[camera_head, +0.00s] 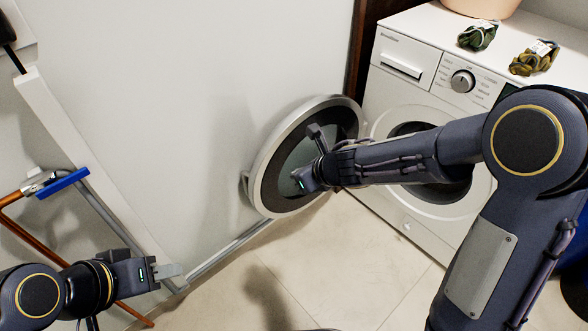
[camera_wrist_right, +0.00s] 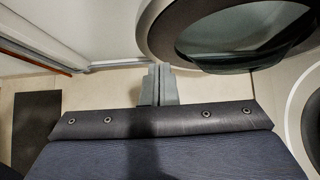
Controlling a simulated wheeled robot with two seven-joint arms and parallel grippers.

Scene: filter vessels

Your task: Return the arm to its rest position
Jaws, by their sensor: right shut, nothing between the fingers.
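My right arm reaches in from the right in the head view, its hand in front of the open round washer door (camera_head: 267,181). The right fingers are hard to make out there. In the right wrist view, my right gripper (camera_wrist_right: 160,84) has its two grey fingers together, with nothing between them. The door (camera_wrist_right: 157,40) shows just beyond and to the right of them; I cannot tell whether they touch. My left gripper (camera_head: 170,271) is low at the left, over the floor near the wall; its finger gap cannot be made out.
The white washing machine (camera_head: 412,92) stands behind my right arm, its door swung open to the left. Two camouflage-patterned bundles (camera_head: 478,36) (camera_head: 534,58) lie on its top. A copper pipe with a blue-handled valve (camera_head: 62,183) is at the left wall. Pale floor tiles (camera_head: 330,260) are clear.

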